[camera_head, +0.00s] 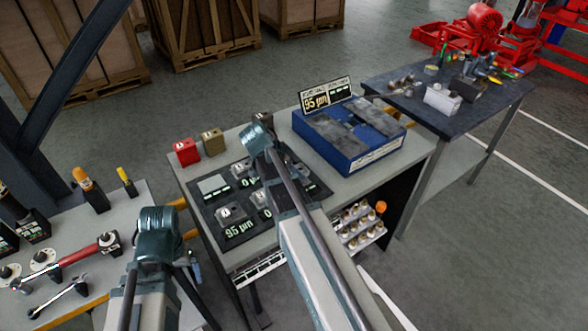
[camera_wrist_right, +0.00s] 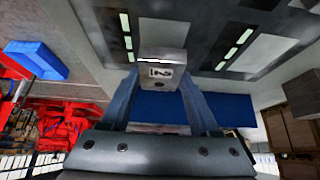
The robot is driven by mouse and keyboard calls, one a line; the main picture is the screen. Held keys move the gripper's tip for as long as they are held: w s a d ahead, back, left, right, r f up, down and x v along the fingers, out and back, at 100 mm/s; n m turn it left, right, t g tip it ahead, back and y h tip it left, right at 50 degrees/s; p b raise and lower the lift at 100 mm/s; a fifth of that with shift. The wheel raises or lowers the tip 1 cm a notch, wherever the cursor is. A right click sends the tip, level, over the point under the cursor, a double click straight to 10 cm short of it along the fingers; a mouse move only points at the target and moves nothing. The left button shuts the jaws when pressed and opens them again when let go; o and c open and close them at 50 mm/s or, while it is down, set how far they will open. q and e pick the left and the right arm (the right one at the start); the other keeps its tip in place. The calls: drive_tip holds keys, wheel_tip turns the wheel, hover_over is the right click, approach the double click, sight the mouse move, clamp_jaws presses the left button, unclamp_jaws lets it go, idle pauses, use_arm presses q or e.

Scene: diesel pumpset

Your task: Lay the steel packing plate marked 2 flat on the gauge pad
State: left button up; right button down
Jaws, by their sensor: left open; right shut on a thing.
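In the right wrist view my right gripper (camera_wrist_right: 160,88) is shut on a small steel plate (camera_wrist_right: 163,55) with a label reading 2. The plate is above a dark mat with pale squares and lit readouts. In the head view my right arm crosses the table, and its forearm hides the gripper and plate. The dark mat (camera_head: 222,243) carries several small grey plates and readouts of 0 µm and 95 µm. I cannot tell which spot is the gauge pad. My left gripper (camera_head: 188,266) is open at the table's front left, away from the mat, its fingers partly hidden.
A blue box (camera_head: 350,140) with dark pads stands right of the mat, a 95 µm sign (camera_head: 326,94) behind it. Red (camera_head: 187,152) and tan (camera_head: 213,142) blocks stand at the back left. A tool bench (camera_head: 75,275) is left; a dark table (camera_head: 500,100) is right.

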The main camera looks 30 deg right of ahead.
drive_tip(key=shift+f+b, duration=0.7)
drive_tip(key=shift+f, duration=0.35)
drive_tip(key=shift+f, duration=0.15)
drive_tip(key=shift+f+b, duration=0.35)
drive_tip(key=shift+b, duration=0.2)
drive_tip(key=shift+f, duration=0.2)
drive_tip(key=shift+c, duration=0.2)
unclamp_jaws()
drive_tip(key=shift+r, duration=0.1)
drive_tip(key=p+v, duration=1.1)
drive_tip(key=v, duration=0.2)
drive_tip(key=shift+a+r, duration=0.15)
drive_tip(key=shift+r, duration=0.2)
